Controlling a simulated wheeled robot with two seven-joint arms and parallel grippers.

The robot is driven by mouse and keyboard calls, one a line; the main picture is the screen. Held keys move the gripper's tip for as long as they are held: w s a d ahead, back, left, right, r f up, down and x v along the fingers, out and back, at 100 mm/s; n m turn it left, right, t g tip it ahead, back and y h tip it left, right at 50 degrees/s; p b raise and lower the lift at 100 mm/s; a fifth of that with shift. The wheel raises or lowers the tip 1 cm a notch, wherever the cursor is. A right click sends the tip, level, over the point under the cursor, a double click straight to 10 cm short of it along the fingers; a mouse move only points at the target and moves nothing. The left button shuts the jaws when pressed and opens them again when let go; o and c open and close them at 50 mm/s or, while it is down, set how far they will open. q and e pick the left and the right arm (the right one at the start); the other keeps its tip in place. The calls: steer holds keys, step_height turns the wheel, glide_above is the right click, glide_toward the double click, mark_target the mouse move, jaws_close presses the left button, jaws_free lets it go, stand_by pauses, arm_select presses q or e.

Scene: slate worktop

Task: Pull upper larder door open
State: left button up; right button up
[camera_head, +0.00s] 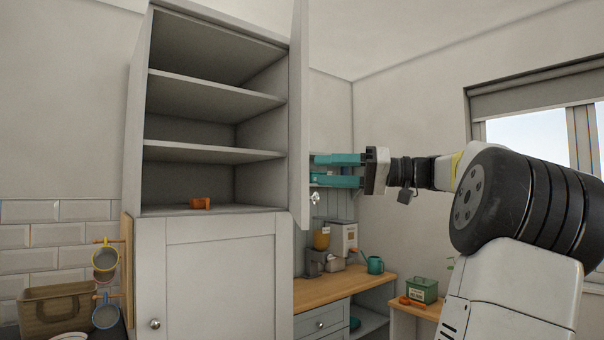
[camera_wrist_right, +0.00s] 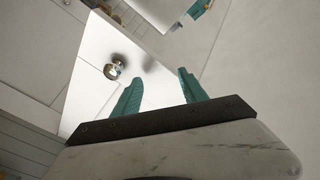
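The upper larder door (camera_head: 299,115) stands swung wide open, seen nearly edge-on at the right side of the larder. In the right wrist view the door is a pale panel (camera_wrist_right: 92,85). Its round metal knob (camera_head: 315,198) shows just below my right gripper's fingers, and it also shows in the right wrist view (camera_wrist_right: 115,69), left of the fingertips. My right gripper (camera_head: 313,170) has teal fingers spread apart with nothing between them; it is beside the door, apart from the knob. The fingers also show in the right wrist view (camera_wrist_right: 160,77). My left gripper is not in view.
The open upper larder (camera_head: 215,98) has bare shelves and a small orange object (camera_head: 200,203) at its bottom. The lower larder door (camera_head: 220,285) is shut.

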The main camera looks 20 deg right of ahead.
steer(key=s+d, duration=0.2)
steer(key=d, duration=0.5)
steer(key=shift+s+d, duration=0.15)
steer(key=shift+d, duration=0.2)
steer(key=shift+r, duration=0.1)
stand_by(0.4)
